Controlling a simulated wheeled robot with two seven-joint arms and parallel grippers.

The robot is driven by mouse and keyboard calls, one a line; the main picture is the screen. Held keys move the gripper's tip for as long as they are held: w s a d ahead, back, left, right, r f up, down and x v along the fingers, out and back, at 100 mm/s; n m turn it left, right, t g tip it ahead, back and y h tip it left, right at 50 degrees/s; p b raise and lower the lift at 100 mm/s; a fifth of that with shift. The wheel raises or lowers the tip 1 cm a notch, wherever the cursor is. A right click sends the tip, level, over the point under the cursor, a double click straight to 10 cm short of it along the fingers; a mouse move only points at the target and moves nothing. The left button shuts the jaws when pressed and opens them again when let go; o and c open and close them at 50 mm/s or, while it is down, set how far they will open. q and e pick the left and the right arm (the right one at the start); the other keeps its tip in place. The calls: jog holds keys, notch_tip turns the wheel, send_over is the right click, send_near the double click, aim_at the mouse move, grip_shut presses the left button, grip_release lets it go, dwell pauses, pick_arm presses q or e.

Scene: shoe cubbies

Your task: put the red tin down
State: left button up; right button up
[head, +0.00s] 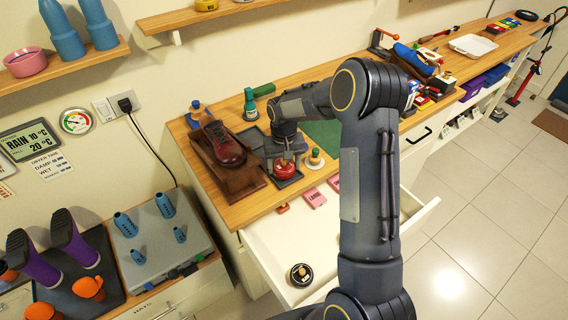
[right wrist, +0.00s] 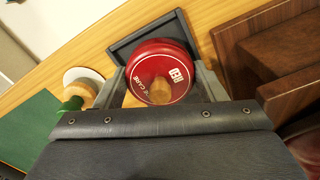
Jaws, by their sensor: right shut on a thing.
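The red tin (right wrist: 178,52) is round with a white "RED" label, and it sits between the two fingers of my right gripper (right wrist: 160,80) in the right wrist view. In the head view the right gripper (head: 284,157) points down over the counter, with the red tin (head: 285,170) low at its fingertips. A small dark tray (right wrist: 124,46) lies under and beyond the tin. I cannot tell whether the tin touches the tray or hangs just above it. My left gripper is not in view.
A dark red shoe (head: 222,144) on a brown wooden stand (head: 238,181) is close left of the gripper. A wooden-knobbed item (head: 315,157) and a green mat (head: 322,133) are close right. Below, an open white drawer (head: 262,240) holds a round dark tin (head: 301,274).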

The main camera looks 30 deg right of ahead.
jog(key=shift+f, duration=0.15)
jog(key=o, duration=1.1)
jog(key=shift+c, duration=0.2)
notch_tip(320, 180, up, 12)
jog(key=p, duration=0.7)
jog(key=s+a+r+t+y, duration=0.1)
jog(key=s+a+r+t, duration=0.1)
jog(key=s+r, duration=0.5)
jog(key=s+a+r+t+y, duration=0.1)
jog(key=s+a+r, duration=0.2)
jog(key=s+r, duration=0.45)
jog(key=s+a+n+t+y, duration=0.1)
jog(key=s+a, duration=0.2)
jog(key=s, duration=0.4)
jog(key=s+a+f+n+t, duration=0.1)
jog(key=s+a, duration=0.2)
jog(key=s, duration=0.4)
jog(key=shift+s+a+f+t+y, duration=0.25)
jog(key=shift+s+a+t+y, duration=0.05)
jog(key=shift+y, duration=0.1)
